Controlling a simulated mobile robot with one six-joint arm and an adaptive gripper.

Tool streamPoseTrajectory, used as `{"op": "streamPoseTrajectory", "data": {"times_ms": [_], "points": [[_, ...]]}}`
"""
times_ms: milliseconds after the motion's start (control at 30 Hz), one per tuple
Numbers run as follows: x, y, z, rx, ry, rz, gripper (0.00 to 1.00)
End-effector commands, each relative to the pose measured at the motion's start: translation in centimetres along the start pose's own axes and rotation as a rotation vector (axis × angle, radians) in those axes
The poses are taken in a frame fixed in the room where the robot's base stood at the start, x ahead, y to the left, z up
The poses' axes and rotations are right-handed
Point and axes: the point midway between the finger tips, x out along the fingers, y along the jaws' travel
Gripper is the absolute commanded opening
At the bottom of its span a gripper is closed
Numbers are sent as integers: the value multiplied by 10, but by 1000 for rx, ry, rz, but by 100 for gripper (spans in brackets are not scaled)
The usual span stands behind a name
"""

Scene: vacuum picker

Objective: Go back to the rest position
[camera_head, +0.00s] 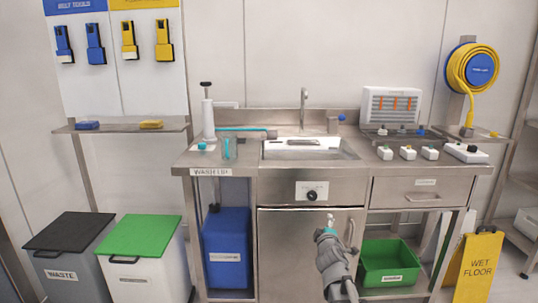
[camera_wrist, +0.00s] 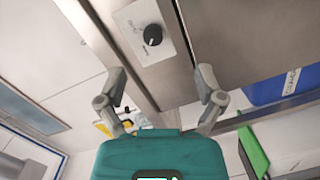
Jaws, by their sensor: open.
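My gripper (camera_head: 328,226) is in front of the steel wash-up bench, below the sink and just right of the knob panel (camera_head: 312,191). In the wrist view my gripper (camera_wrist: 161,80) shows two grey fingers spread wide with nothing between them. Its teal body fills the bottom of that view. The black knob (camera_wrist: 153,35) on its pale plate is ahead of the fingers, apart from them. The finger tips are too small to make out clearly in the head view.
The steel bench (camera_head: 225,164) carries a sink (camera_head: 300,156), a pump bottle (camera_head: 208,120) and several small switch boxes. A blue bin (camera_head: 227,232) and a green crate (camera_head: 393,254) sit below. Lidded bins (camera_head: 140,235) stand left; a yellow wet-floor sign (camera_head: 474,265) stands right.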

Motion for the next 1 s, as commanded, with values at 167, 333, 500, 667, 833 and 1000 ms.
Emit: {"op": "streamPoseTrajectory", "data": {"times_ms": [167, 333, 500, 667, 833, 1000], "points": [[-6, -8, 16, 78, -85, -41, 87], [-16, -23, 36, 186, -203, -102, 87], [-38, -50, 63, 344, -379, -207, 87], [-66, -80, 81, 492, -553, -326, 87], [-104, -112, 91, 634, -734, -466, 87], [-146, -141, 92, 752, -908, -621, 87]]}}
